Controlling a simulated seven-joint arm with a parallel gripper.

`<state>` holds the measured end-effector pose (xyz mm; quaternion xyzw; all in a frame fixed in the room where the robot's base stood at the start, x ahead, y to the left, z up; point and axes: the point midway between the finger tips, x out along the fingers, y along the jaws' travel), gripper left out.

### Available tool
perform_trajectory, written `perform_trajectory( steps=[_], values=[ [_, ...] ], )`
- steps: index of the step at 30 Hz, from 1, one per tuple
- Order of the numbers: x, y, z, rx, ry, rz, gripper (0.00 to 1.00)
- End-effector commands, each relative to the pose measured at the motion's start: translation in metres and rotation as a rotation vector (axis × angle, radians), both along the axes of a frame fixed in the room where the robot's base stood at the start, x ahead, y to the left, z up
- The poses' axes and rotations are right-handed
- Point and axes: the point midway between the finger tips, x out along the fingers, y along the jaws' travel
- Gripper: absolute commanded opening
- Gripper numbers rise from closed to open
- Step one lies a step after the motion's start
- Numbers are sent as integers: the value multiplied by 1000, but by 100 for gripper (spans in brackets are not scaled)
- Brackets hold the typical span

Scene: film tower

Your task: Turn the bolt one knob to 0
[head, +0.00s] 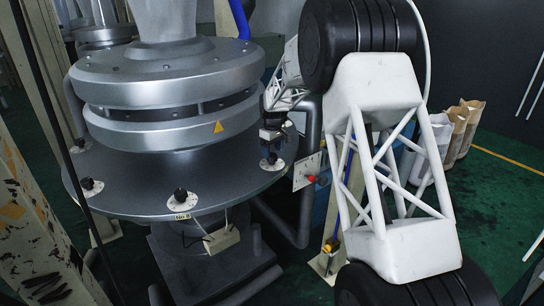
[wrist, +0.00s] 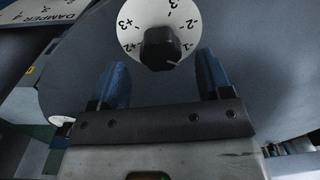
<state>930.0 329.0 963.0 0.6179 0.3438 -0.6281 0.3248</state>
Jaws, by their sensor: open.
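In the wrist view, a black knob (wrist: 160,48) sits on a round white dial (wrist: 137,28) marked with +3, +2, -2 and -3. The 0 mark is not visible. My gripper (wrist: 163,80) is open; its two blue fingers stand apart on either side of the knob's near side, with nothing between them clearly held. In the head view my gripper (head: 272,134) is at the right rim of the round grey plate, just above a knob (head: 271,159). I cannot read which bolt it is.
The round grey plate (head: 135,190) carries other dial knobs, one at the front (head: 181,195) and one at the left (head: 87,183). A white panel with a red knob (head: 311,179) stands right of the rim.

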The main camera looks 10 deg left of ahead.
Motion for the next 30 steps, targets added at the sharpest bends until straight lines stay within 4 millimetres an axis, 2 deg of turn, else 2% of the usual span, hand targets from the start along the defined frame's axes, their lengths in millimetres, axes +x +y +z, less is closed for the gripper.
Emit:
perform_trajectory(
  steps=[3,9,20,30],
  values=[
    [-1,0,-14,0,1,0,72],
    [-1,0,-28,-1,1,0,72],
    [-1,0,-31,0,0,0,72],
    [-1,0,-31,0,0,0,23]
  ],
)
